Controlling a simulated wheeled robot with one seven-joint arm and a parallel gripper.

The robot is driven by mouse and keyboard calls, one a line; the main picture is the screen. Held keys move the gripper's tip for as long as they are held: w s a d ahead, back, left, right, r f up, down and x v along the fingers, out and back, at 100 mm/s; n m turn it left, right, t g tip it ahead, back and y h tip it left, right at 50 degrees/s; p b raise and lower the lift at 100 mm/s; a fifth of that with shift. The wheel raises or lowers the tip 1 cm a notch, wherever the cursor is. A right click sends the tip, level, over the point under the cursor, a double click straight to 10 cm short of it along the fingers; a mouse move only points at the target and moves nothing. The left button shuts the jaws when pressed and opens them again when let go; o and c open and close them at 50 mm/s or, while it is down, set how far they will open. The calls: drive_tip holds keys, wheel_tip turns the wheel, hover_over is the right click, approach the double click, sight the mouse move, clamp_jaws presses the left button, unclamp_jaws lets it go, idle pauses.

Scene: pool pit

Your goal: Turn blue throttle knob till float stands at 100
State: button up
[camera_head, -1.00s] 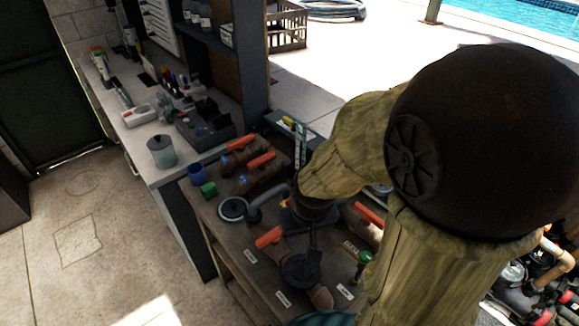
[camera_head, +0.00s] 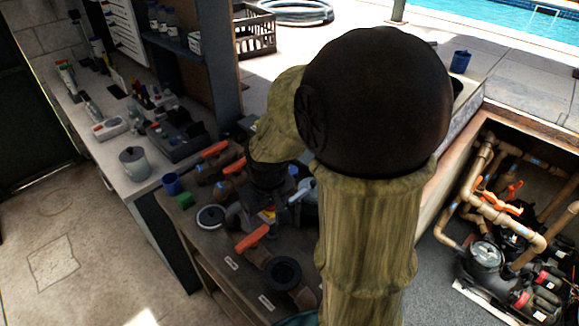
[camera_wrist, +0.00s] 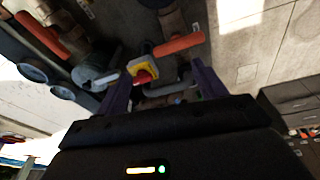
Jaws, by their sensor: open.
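I cannot make out the blue throttle knob, the float or its scale in either view now; my arm covers part of the bench in the head view. My gripper (camera_wrist: 158,78) is open, with two dark purple fingers apart in the wrist view and nothing held between them. A yellow box with a red button (camera_wrist: 142,72) shows between the fingers, beyond them. An orange handle (camera_wrist: 180,44) lies just past it. In the head view my gripper hangs over the bench, mostly hidden by my arm.
The bench carries brown pipe fittings with orange handles (camera_head: 252,238), a black round flange (camera_head: 283,272), a blue cup (camera_head: 172,183) and a green block (camera_head: 185,201). An open pit with pipes and pumps (camera_head: 490,255) lies at right. The floor at left is clear.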

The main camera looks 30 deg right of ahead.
drive_tip(key=w+d+r+n+g, duration=0.1)
drive_tip(key=w+d+r+n, duration=0.15)
drive_tip(key=w, duration=0.45)
drive_tip(key=w+d+r+n, duration=0.1)
drive_tip(key=w+d+n, duration=0.25)
drive_tip(key=w, duration=0.35)
wheel_tip(320, 180, up, 3)
drive_tip(key=n+g, duration=0.1)
drive_tip(key=n, duration=0.4)
hover_over(290, 169)
drive_tip(key=shift+r, duration=0.15)
wheel_tip(290, 169, down, 17)
drive_tip(key=p, duration=0.3)
drive_tip(key=shift+f, duration=0.2)
drive_tip(key=c, duration=1)
